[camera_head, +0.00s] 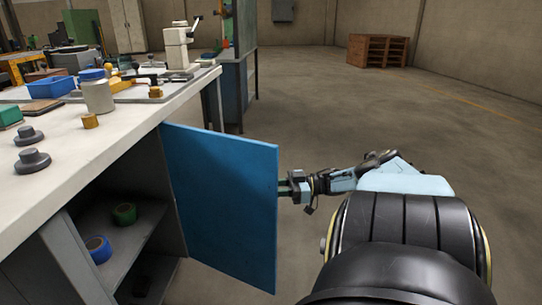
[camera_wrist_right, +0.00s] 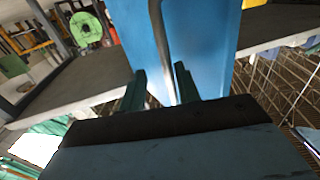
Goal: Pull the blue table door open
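The blue table door (camera_head: 222,200) stands swung out from the grey cabinet under the white workbench, so the shelf space shows. My right gripper (camera_head: 284,188) is at the door's free outer edge, with its arm coming from the right. In the right wrist view the blue door (camera_wrist_right: 205,40) rises ahead, with a narrow dark strip running down it. The two green fingers of the right gripper (camera_wrist_right: 160,88) are apart, with the strip between them and gaps beside it. Whether either finger touches the door cannot be told. My left gripper is not in view.
The workbench top (camera_head: 75,150) holds dark knobs, a metal canister (camera_head: 97,96) and a blue bin (camera_head: 51,86). Green tape (camera_head: 124,213) and blue tape (camera_head: 98,248) lie on the cabinet shelves.

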